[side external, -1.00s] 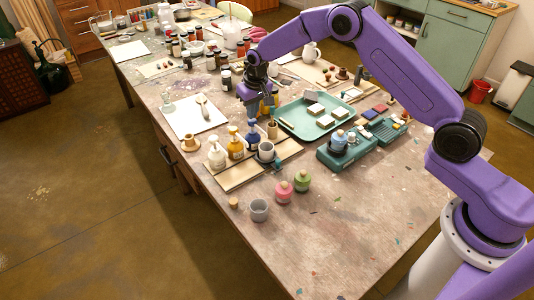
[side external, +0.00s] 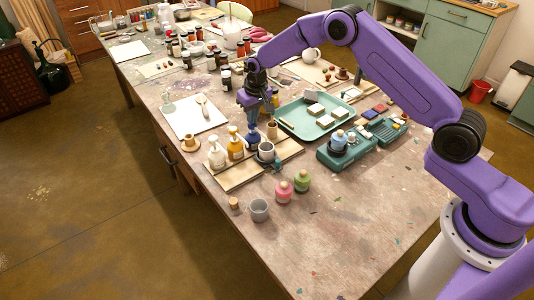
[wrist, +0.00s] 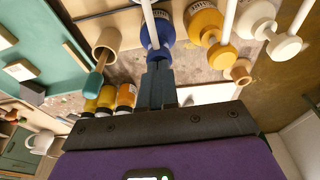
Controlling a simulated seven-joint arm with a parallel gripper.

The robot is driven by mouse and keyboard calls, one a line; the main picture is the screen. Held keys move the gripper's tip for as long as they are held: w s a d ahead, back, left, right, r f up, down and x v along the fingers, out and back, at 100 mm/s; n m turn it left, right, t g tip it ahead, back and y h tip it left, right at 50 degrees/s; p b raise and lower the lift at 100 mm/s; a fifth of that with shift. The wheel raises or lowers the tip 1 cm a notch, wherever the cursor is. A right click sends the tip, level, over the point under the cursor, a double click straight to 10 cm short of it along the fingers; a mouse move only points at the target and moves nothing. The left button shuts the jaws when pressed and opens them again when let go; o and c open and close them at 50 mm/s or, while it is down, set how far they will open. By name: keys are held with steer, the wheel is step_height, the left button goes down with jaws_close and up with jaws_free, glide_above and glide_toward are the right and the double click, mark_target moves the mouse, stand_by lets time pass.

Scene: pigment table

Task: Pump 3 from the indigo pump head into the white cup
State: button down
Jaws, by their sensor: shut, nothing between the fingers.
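The indigo pump bottle (side external: 253,138) stands upright on a wooden board, at the far end of a row with a yellow pump bottle (side external: 235,148) and a white one (side external: 217,157). My gripper (side external: 252,120) points down over the indigo pump with its fingers shut and empty. In the wrist view the shut fingertips (wrist: 157,68) overlap the lower edge of the blue pump (wrist: 157,38); contact is hard to tell. A pale, greyish-white cup (side external: 266,151) stands on the board in front of the indigo pump. What is inside it cannot be made out.
A teal tray (side external: 290,126) lies to the right. A wooden pot (wrist: 106,40) stands close by. The front right of the table is clear.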

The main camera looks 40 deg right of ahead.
steer(key=shift+w+v, duration=0.25)
steer(key=shift+v, duration=0.95)
steer(key=shift+f, duration=0.2)
steer(key=shift+s+x, duration=0.25)
steer(key=shift+x, duration=0.85)
steer(key=shift+r, duration=0.1)
steer(key=shift+w+v, duration=0.25)
steer(key=shift+v, duration=0.95)
steer(key=shift+f, duration=0.3)
